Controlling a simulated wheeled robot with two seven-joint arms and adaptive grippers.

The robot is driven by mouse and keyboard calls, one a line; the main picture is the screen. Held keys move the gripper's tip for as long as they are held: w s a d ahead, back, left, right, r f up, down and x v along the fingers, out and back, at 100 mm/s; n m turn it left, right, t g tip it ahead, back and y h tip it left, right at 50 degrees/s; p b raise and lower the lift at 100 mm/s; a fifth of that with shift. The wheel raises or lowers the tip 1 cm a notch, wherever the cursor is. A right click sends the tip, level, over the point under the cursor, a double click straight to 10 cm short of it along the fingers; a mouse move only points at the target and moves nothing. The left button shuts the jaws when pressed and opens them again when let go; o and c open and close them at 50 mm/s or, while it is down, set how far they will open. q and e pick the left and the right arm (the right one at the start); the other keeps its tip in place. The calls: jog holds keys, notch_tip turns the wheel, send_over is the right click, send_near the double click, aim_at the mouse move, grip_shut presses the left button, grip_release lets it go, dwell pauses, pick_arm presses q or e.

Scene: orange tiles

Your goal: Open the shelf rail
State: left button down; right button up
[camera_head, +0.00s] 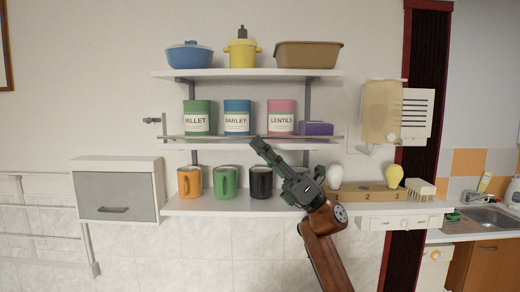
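The shelf rail (205,138) is a thin grey-brown bar across the front of the middle shelf (220,145), in front of the canisters. At its left end stand a short upright and a small grey fitting (152,120). My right gripper (260,147) reaches up from the lower right, its fingertips overlapping the middle of the rail in the picture. I cannot tell whether they touch it. The fingers are seen nearly edge-on, so their opening is unclear. My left gripper is out of view.
Green (197,117), blue (237,117) and pink (281,117) canisters and a purple box (316,129) stand behind the rail. Several mugs and a bulb holder (365,194) sit on the lower shelf. A grey-fronted cabinet (115,190) hangs at left.

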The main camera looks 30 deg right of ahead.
jog(key=o, duration=0.5)
jog(key=shift+c, duration=0.2)
jog(key=v, duration=1.2)
jog(key=shift+d, duration=0.1)
jog(key=shift+c, duration=0.5)
